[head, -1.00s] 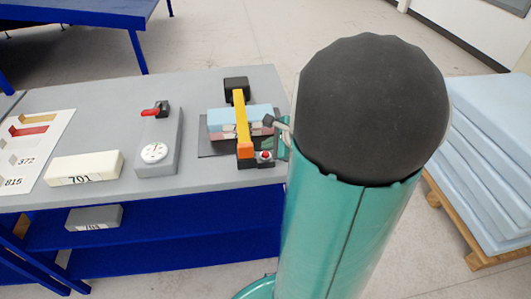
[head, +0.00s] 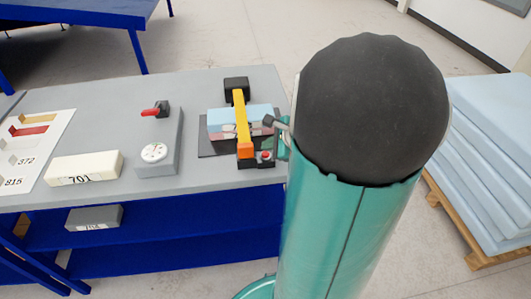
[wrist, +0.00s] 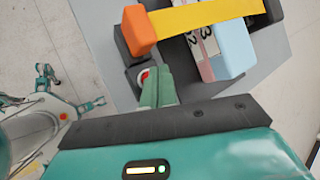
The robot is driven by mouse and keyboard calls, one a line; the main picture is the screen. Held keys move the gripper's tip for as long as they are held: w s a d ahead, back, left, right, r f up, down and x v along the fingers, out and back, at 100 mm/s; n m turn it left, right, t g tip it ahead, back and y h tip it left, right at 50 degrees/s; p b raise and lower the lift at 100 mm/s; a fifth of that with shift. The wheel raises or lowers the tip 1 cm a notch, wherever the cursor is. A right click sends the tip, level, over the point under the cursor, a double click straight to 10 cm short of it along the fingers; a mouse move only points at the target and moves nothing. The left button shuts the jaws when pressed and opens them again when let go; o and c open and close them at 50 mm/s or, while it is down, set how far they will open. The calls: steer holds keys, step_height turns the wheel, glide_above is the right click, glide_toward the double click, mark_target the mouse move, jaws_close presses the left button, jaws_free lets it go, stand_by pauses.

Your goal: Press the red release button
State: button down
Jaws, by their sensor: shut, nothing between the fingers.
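The red release button (head: 265,155) sits in a small dark housing at the front right corner of the press, beside the orange end (head: 246,150) of its yellow bar (head: 241,115). In the wrist view the red button (wrist: 144,75) shows just left of my gripper (wrist: 157,72), partly hidden by it. My gripper's green fingers are shut and empty, with their tips at the button housing. I cannot tell whether they touch the button. The yellow bar lies across a light blue foam block (head: 222,115). In the head view my arm hides most of my gripper.
The press stands on a grey table (head: 205,85). To its left are a grey gauge unit (head: 170,130) with a red lever, a cream block marked 701 (head: 85,168) and a sample board (head: 45,140). Blue foam sheets (head: 490,130) lie stacked on a pallet at right.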

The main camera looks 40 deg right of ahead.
steer(key=shift+f, duration=0.45)
steer(key=shift+f, duration=0.45)
stand_by(0.8)
steer(key=shift+r, duration=0.9)
steer(key=shift+r, duration=0.1)
step_height(320, 180, up, 5)
steer(key=shift+f, duration=0.1)
stand_by(0.4)
stand_by(0.6)
